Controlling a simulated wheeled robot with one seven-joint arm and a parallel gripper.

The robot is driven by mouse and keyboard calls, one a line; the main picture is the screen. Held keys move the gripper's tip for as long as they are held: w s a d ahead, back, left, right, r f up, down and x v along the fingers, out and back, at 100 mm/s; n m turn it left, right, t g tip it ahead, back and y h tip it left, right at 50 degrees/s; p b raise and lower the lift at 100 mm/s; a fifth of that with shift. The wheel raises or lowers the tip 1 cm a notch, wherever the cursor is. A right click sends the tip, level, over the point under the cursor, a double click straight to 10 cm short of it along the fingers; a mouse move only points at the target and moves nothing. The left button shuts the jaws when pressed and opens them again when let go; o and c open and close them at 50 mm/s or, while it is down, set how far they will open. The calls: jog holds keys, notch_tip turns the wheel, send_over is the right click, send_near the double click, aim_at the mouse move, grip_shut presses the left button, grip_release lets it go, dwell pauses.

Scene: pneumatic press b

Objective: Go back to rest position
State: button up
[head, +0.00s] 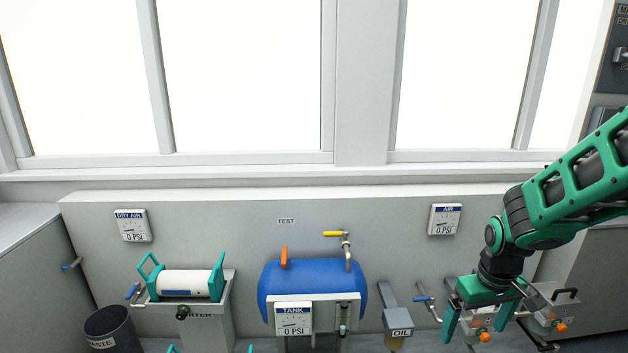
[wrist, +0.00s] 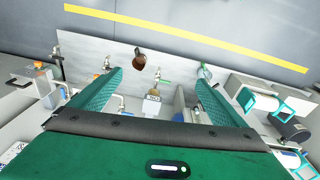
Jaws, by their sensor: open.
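My gripper (head: 476,328) hangs from the green and black arm at the right of the head view, pointing down. Its two green fingers are spread, with no object held between them. In the head view it overlaps the small grey units with orange knobs; I cannot tell how far apart they are. In the wrist view the fingers (wrist: 158,80) stand wide apart, with parts of the press station seen beyond and between them.
A blue tank (head: 312,280) with orange and yellow valve handles stands mid-panel. An OIL unit (head: 397,315) is beside it. A white cylinder (head: 185,283) in green brackets and a dark bin (head: 112,330) are left.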

jog(key=s+d+r+m, duration=0.1)
jog(key=s+r+m, duration=0.1)
jog(key=s, duration=0.5)
jog(key=s+d+r+m, duration=0.2)
jog(key=s+r+m, duration=0.1)
jog(key=s+r, duration=0.2)
jog(key=s+d+r+m+g, duration=0.1)
jog(key=s+d+r+m, duration=0.1)
jog(key=s, duration=0.7)
jog(key=shift+s+d+r+m+y, duration=0.2)
jog(key=shift+s+r+m+y, duration=0.15)
jog(key=shift+r, duration=0.4)
jog(key=shift+w+f, duration=0.25)
jog(key=shift+w, duration=0.35)
jog(key=shift+c, duration=0.6)
dwell(0.5)
